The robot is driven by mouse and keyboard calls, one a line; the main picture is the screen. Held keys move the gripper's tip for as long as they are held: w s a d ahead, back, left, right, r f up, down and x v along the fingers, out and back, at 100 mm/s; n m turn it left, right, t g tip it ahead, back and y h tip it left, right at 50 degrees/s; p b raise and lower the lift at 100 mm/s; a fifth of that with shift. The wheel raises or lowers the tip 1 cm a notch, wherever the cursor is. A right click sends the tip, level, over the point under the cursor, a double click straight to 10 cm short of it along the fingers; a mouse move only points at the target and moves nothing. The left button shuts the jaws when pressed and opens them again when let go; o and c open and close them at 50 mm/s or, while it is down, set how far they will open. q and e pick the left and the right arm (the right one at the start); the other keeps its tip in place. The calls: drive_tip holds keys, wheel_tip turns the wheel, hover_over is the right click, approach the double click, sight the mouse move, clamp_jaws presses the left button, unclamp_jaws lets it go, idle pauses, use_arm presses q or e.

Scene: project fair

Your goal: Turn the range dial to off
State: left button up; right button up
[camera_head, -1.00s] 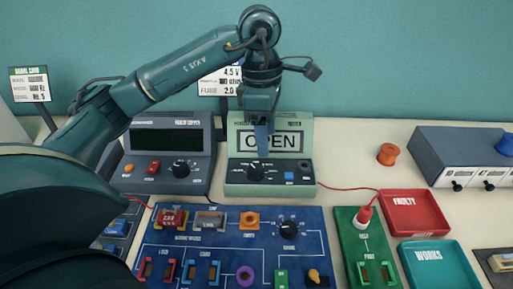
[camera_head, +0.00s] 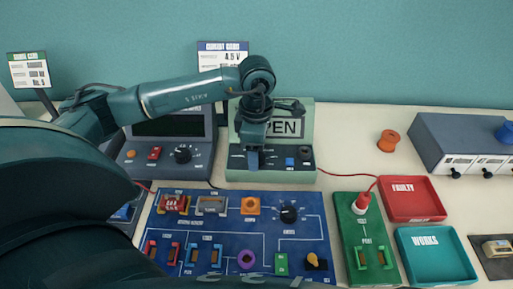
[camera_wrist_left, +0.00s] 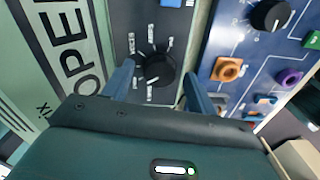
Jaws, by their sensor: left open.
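The green meter (camera_head: 230,172) stands behind the blue board, its display reading "OPEN" in the wrist view (camera_wrist_left: 72,45). Its black range dial (camera_wrist_left: 156,68), with small labels around it, shows in the left wrist view; I cannot read the labels or pointer setting surely. In the head view the dial is hidden behind my left gripper (camera_head: 253,160). My left gripper (camera_wrist_left: 160,76) is open, its two fingers on either side of the dial with gaps showing; I see no contact. My right gripper is not in view.
A power supply (camera_head: 205,165) with its own dial stands left of the meter. The blue board (camera_head: 215,235) with several parts lies in front. A red tray (camera_head: 440,214), teal tray (camera_head: 462,278) and orange spool (camera_head: 387,141) are to the right. A red lead (camera_head: 345,174) leaves the meter's right side.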

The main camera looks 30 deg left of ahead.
use_arm(q)
drive_tip(key=shift+f, duration=0.15)
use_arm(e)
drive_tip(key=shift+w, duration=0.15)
use_arm(q)
drive_tip(key=shift+c, duration=0.5)
drive_tip(key=c, duration=0.6)
drive_tip(key=shift+c, duration=1.4)
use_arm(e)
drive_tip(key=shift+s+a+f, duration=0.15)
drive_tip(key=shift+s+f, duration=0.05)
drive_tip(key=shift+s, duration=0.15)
